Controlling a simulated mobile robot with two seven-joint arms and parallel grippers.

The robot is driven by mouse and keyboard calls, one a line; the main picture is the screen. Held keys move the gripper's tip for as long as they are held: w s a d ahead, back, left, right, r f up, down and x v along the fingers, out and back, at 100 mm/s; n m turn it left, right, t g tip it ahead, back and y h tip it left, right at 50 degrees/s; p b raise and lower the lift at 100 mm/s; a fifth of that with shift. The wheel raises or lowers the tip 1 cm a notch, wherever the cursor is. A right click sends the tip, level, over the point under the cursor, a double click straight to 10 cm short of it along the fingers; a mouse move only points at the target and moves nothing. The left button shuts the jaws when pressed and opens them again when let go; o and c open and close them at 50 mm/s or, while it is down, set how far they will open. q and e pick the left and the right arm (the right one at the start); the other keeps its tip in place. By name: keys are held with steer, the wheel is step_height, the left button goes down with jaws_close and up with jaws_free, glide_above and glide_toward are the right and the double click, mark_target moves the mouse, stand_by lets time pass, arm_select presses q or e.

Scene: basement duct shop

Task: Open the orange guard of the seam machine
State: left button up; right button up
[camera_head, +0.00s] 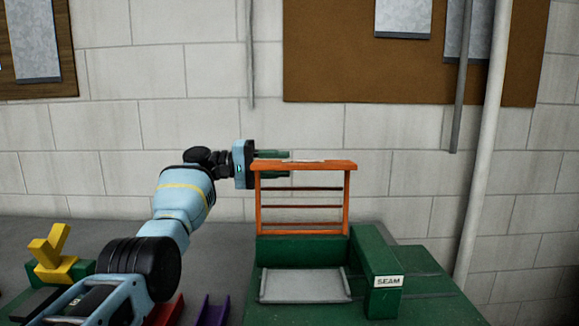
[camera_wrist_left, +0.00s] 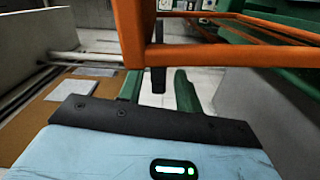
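The orange guard (camera_head: 347,205) is an open frame with crossbars. It stands upright at the back of the green seam machine (camera_head: 375,250), which bears a SEAM label. The grey plate (camera_head: 303,286) in front lies uncovered. The guard's bar also crosses the left wrist view (camera_wrist_left: 225,54). There the fingers (camera_wrist_left: 158,92) are spread, with a dark post between them and visible gaps; I cannot tell whether they touch the guard. My right gripper is out of view.
A yellow forked piece (camera_head: 52,252) stands on a green block at the left. A red piece (camera_head: 165,312) and a purple piece (camera_head: 210,309) lie left of the machine. A block wall is behind, with a vertical pipe (camera_head: 483,150) at the right.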

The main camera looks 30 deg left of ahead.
arm_select(q)
steer(key=v, duration=0.4)
steer(key=shift+s+a+b, duration=0.15)
steer(key=shift+a+b, duration=0.15)
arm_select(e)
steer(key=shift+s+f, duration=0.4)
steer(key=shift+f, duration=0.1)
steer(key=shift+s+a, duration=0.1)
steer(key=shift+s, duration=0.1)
